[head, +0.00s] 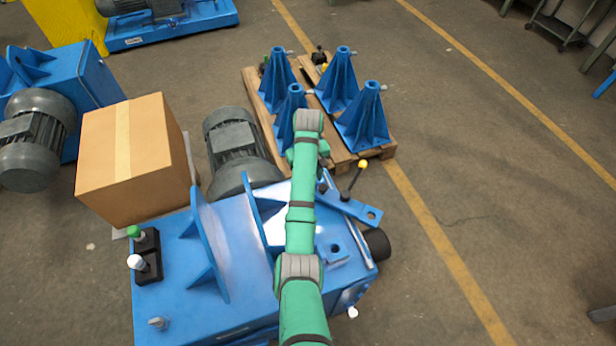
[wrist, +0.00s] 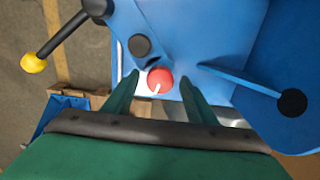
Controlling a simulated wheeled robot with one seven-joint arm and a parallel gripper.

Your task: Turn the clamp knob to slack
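A round red knob (wrist: 160,77) with a short white mark, taken as the clamp knob, shows in the wrist view on the blue machine's face (wrist: 215,35). The mark runs from its middle toward its lower edge, slightly left. My gripper (wrist: 160,80) is open, its two green fingers on either side of the knob with a gap on both sides. I cannot tell how deep the fingertips reach. In the head view my green arm extends over the blue machine (head: 310,290); the knob and my gripper are hidden there.
A lever with a yellow ball (head: 363,165) sticks up by a blue bar; it also shows in the wrist view (wrist: 33,62). A grey motor (head: 236,150), a cardboard box (head: 135,160) and a pallet of blue stands (head: 362,118) are close. Open floor lies right.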

